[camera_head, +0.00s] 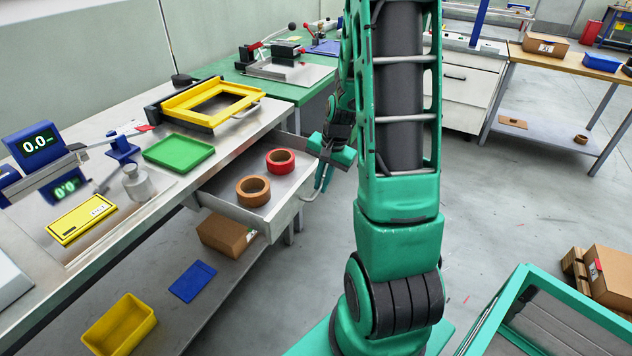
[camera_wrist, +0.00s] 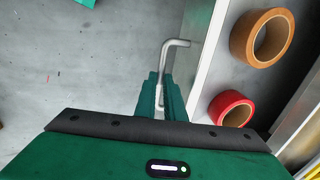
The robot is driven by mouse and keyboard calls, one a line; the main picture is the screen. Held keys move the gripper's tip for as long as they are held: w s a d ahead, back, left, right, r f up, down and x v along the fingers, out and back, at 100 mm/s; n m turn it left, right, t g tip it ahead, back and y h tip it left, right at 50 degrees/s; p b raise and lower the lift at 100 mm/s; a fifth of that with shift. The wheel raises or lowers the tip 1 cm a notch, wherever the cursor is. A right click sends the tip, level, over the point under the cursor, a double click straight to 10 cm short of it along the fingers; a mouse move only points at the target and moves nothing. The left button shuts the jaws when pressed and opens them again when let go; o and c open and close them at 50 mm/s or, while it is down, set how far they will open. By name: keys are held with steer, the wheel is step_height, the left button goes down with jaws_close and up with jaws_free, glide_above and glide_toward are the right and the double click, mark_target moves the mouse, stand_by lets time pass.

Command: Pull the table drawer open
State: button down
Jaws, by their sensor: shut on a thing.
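The table drawer (camera_head: 237,206) stands pulled out from under the metal table (camera_head: 75,228). A brown tape roll (camera_head: 253,191) and a red tape roll (camera_head: 281,160) lie in it. They also show in the wrist view, the brown roll (camera_wrist: 262,38) farther off and the red roll (camera_wrist: 231,108) nearer. My gripper (camera_wrist: 162,98) is shut on the bent metal drawer handle (camera_wrist: 172,45) at the drawer's front. In the head view my gripper (camera_head: 325,158) is at the drawer's right side, and part of the handle is hidden by it.
A yellow frame (camera_head: 211,102), a green tray (camera_head: 178,152) and a scale display (camera_head: 37,143) stand on the tabletop. A cardboard box (camera_head: 226,234), a blue panel (camera_head: 192,281) and a yellow bin (camera_head: 120,325) are on the lower shelf.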

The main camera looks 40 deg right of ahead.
steer(key=shift+s+a+f, duration=0.1)
steer(key=shift+s+a, duration=0.15)
steer(key=shift+a, duration=0.05)
steer(key=c, duration=2.1)
jaws_free()
steer(key=shift+d, duration=0.15)
steer(key=r, duration=0.3)
steer(key=s+r, duration=0.1)
steer(key=r, duration=0.6)
steer(key=shift+s+d+r, duration=0.3)
steer(key=shift+s+d, duration=0.05)
steer(key=s+a+r+n, duration=0.2)
steer(key=s+a, duration=0.2)
steer(key=s, duration=0.2)
steer(key=s+a+r+n+g, duration=0.1)
steer(key=s+a+r+n, duration=0.1)
steer(key=s, duration=0.5)
steer(key=s+a+r+n+g, duration=0.1)
steer(key=s+a+r+n, duration=0.1)
steer(key=s+a, duration=0.3)
steer(key=shift+s+a+r+n+h, duration=0.1)
steer(key=shift+s+a+n+h, duration=0.1)
steer(key=shift+s+n, duration=0.3)
steer(key=shift+s+a+r+n+h, duration=0.1)
steer(key=shift+s+a+n, duration=0.1)
steer(key=shift+s+n, duration=0.3)
